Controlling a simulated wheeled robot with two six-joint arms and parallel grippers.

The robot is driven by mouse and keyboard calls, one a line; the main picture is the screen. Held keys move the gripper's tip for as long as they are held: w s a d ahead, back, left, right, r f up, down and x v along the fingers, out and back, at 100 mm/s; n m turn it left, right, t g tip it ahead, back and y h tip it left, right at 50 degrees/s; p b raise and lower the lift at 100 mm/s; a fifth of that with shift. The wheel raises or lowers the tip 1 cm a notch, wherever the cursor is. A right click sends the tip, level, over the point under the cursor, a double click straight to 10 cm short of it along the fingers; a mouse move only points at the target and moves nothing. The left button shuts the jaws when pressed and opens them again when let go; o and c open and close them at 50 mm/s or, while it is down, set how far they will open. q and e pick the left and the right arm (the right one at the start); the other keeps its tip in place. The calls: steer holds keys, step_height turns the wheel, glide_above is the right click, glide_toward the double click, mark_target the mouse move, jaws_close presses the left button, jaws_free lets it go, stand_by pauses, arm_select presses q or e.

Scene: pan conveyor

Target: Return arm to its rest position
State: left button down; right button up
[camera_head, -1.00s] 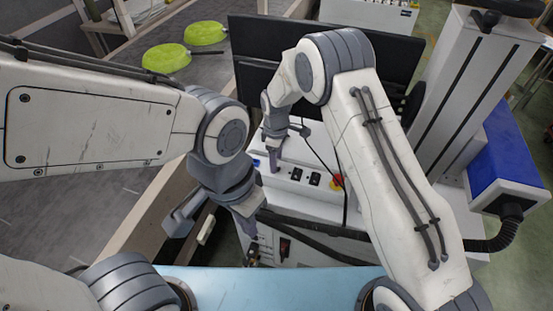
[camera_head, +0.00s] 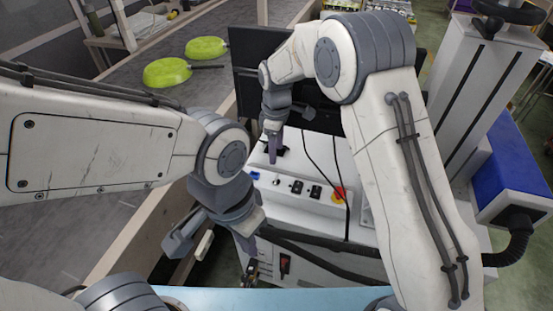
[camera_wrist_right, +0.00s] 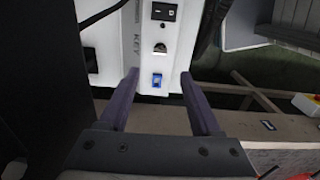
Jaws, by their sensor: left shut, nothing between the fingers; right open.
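My right gripper (camera_head: 273,148) hangs from the bent right arm in the head view, fingers down, over the white control box (camera_head: 310,216). In the right wrist view, the right gripper's two purple fingers (camera_wrist_right: 160,75) are apart with nothing between them. The box's panel (camera_wrist_right: 143,62) with a blue switch (camera_wrist_right: 157,81) shows beyond them. My left gripper (camera_head: 247,243) is lower in the head view, pointing down beside the front left of the box. Its fingers are seen edge-on and hold nothing visible.
Two green pans (camera_head: 167,71) (camera_head: 206,47) lie on the grey conveyor (camera_head: 215,82) at the back left. A dark monitor (camera_head: 245,72) stands behind the right gripper. A red button (camera_head: 338,194) sits on the box. A light blue surface (camera_head: 270,299) is at the bottom.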

steer(key=shift+r, duration=0.2)
stand_by(0.3)
steer(key=s+r+m, duration=0.2)
steer(key=s+r, duration=0.3)
steer(key=s, duration=0.4)
steer(key=s+r+m, duration=0.2)
steer(key=s+r, duration=0.3)
steer(key=s, duration=0.4)
steer(key=s+d+m+y, duration=0.1)
steer(key=s+d+m, duration=0.2)
steer(key=s, duration=1.1)
steer(key=shift+s+d+f, duration=0.25)
steer(key=shift+d+f, duration=0.05)
steer(key=shift+d, duration=0.6)
steer(key=shift+c, duration=0.9)
steer(key=shift+d, duration=0.1)
steer(key=shift+c, duration=0.3)
